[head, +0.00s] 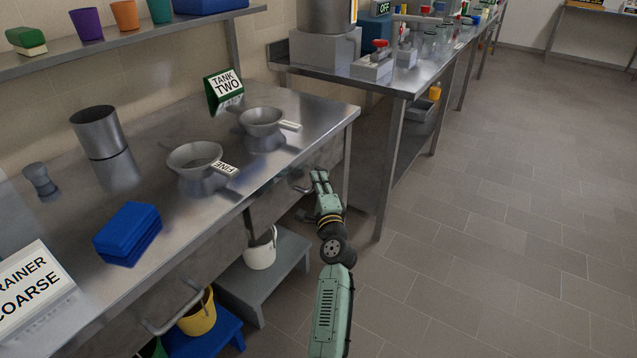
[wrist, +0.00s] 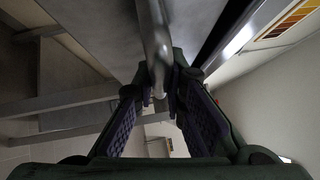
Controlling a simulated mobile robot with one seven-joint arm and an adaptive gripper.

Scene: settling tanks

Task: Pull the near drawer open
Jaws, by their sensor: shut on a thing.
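The steel bench has two drawers with bar handles under its top. The drawer (head: 272,204) at the bench's right, farther end is where my gripper (head: 319,178) is. In the wrist view its grey bar handle (wrist: 156,40) runs down between the fingers of my gripper (wrist: 160,88), which is shut on it. The drawer front (wrist: 98,28) lies beside the handle, with a dark gap along its edge; how far out it stands is hard to tell. The other drawer (head: 205,268), at lower left and closer to the camera, has a free handle (head: 180,318).
Below are a grey step stool (head: 262,278), a white bucket (head: 261,252) and a yellow bucket (head: 199,316). The tiled floor (head: 480,240) at right is clear.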

